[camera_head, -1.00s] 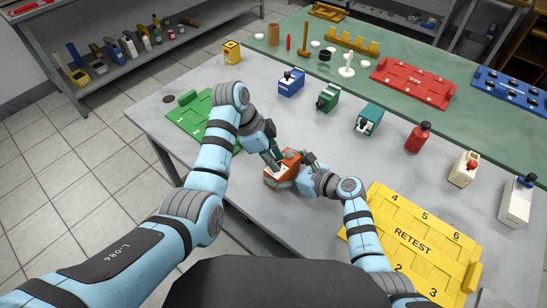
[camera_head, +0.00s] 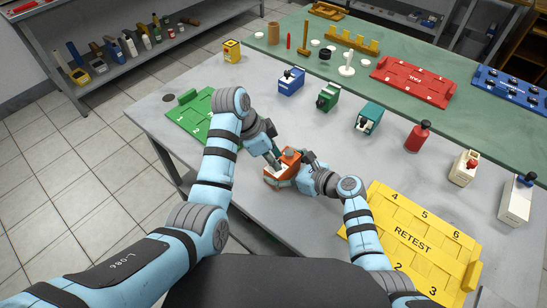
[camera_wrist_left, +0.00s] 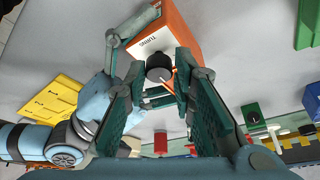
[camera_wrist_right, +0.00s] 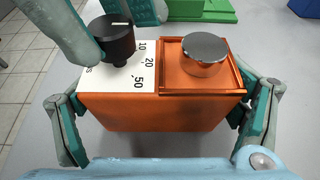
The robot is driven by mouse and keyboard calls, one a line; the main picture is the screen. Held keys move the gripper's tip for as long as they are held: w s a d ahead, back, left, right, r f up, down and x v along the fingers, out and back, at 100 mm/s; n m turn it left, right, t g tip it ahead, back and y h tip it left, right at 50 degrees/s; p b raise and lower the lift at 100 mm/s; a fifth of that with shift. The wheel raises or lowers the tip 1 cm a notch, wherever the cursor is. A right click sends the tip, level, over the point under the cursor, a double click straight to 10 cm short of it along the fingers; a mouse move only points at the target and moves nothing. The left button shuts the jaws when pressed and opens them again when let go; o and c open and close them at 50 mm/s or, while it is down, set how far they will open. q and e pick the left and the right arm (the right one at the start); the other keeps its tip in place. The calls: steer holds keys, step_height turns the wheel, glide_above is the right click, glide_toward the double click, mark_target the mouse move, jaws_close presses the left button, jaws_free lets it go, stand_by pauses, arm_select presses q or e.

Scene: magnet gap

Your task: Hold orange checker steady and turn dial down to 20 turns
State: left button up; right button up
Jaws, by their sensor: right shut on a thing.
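My right gripper (camera_wrist_right: 160,105) is shut on the checker, one finger at each side. My left gripper (camera_head: 270,158) is over the dial end. Its fingers are spread, with the dial (camera_wrist_left: 159,67) between them near the tips; contact is unclear.
A green tray (camera_head: 190,115) lies left of the checker and a yellow RETEST tray (camera_head: 410,240) lies right. Blue (camera_head: 291,82), green (camera_head: 327,97) and teal (camera_head: 368,119) checkers stand behind, with a red bottle-like one (camera_head: 417,138). Bare table lies between.

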arm_select(q)
steer(key=shift+o, duration=1.3)
steer(key=shift+r, duration=0.1)
steer(key=shift+s+a+r, duration=0.1)
steer(key=shift+a+r, duration=0.15)
steer(key=shift+r, duration=0.3)
steer(key=s+a, duration=0.4)
steer(key=a, duration=0.7)
steer(key=shift+a+f, duration=0.15)
steer(key=shift+a, duration=0.05)
arm_select(e)
steer(key=o, duration=1.1)
arm_select(q)
steer(key=shift+w, duration=0.1)
